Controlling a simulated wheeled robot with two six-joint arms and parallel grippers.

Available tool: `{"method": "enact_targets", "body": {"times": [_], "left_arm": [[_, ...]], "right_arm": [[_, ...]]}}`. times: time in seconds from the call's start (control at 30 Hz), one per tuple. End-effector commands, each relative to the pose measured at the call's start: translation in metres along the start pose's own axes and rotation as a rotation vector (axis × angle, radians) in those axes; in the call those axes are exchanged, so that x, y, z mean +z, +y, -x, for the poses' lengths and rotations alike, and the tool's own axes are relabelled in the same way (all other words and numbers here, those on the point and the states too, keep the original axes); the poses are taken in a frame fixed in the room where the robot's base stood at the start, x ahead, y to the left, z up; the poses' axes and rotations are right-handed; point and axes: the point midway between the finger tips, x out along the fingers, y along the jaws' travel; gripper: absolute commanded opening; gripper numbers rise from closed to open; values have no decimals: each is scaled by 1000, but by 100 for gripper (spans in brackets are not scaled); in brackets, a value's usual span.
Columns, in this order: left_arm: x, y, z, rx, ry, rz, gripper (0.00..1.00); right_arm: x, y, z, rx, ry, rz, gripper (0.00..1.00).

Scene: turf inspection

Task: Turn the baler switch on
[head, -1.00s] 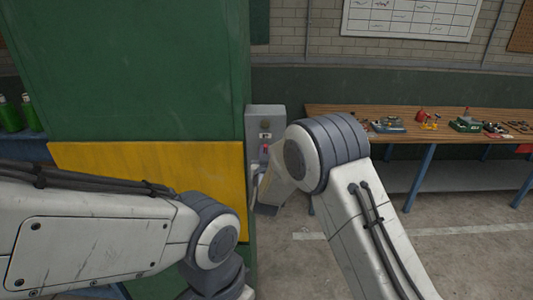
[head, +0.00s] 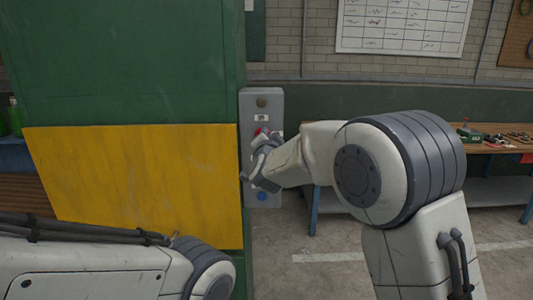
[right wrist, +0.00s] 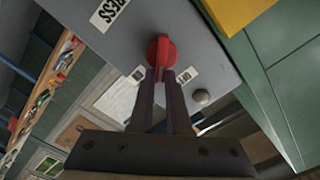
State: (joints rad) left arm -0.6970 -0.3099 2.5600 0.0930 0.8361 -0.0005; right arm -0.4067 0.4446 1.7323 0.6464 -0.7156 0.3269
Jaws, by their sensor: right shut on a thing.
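The baler switch is a red rotary knob (right wrist: 162,50) on a grey control box (head: 262,105), fixed at the right edge of the green baler (head: 120,65). The knob's red top (head: 262,131) shows just above my right gripper (head: 258,155), which partly hides it in the head view. In the right wrist view my right gripper (right wrist: 163,78) is shut on the knob, a finger on each side. Small white labels sit on both sides of the knob; their words are hard to read. My left arm shows at the lower left, its gripper out of view.
A yellow panel (head: 140,185) covers the baler's front. A blue round button (head: 262,196) is low on the box. A wooden workbench (head: 487,147) with small tools stands at the right. Concrete floor between them is open.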

Motion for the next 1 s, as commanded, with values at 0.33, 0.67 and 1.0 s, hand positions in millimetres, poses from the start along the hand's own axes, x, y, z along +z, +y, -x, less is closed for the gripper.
{"method": "enact_targets", "body": {"times": [0.33, 0.67, 1.0], "left_arm": [[4, -5, -66, 0, 0, 0, 0], [5, -7, -98, 0, 0, 0, 0], [6, -8, -112, 0, 0, 0, 0]], "right_arm": [[5, 13, 0, -1, 2, -329, 0], [6, 16, 0, 1, 1, -584, 0], [6, 16, 0, 2, 1, -719, 0]]}}
